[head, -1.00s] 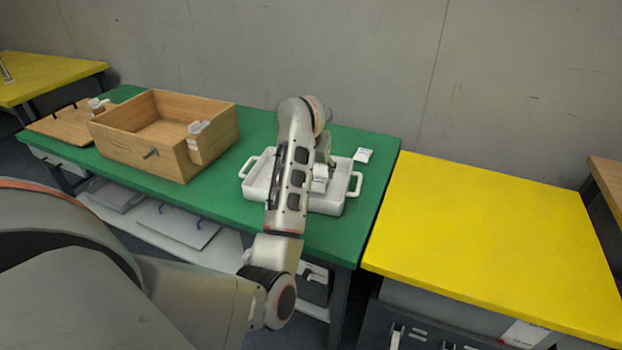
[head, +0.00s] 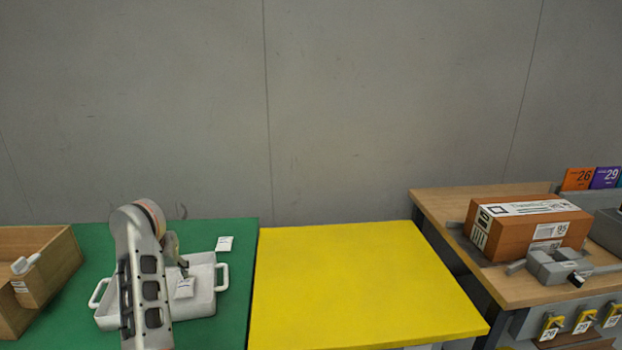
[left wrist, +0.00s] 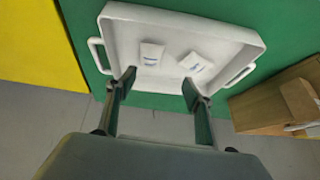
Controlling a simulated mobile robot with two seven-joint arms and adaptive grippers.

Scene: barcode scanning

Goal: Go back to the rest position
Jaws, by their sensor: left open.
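My left gripper (head: 182,265) hangs over the white two-handled tray (head: 205,274) on the green table, partly hidden behind my arm in the head view. In the left wrist view the gripper (left wrist: 159,84) is open, with nothing between its fingers. That view shows two small white labelled items, a left one (left wrist: 151,54) and a right one (left wrist: 194,63), lying in the tray (left wrist: 225,36), apart from the fingers. In the head view one white item (head: 184,288) shows in the tray. My right gripper is not in view.
A white label (head: 224,243) lies behind the tray. A wooden box (head: 60,262) stands left on the green table (head: 240,300). The yellow table (head: 350,285) is bare. The right wooden table (head: 440,210) holds a brown carton (head: 530,228) and a grey device (head: 555,268).

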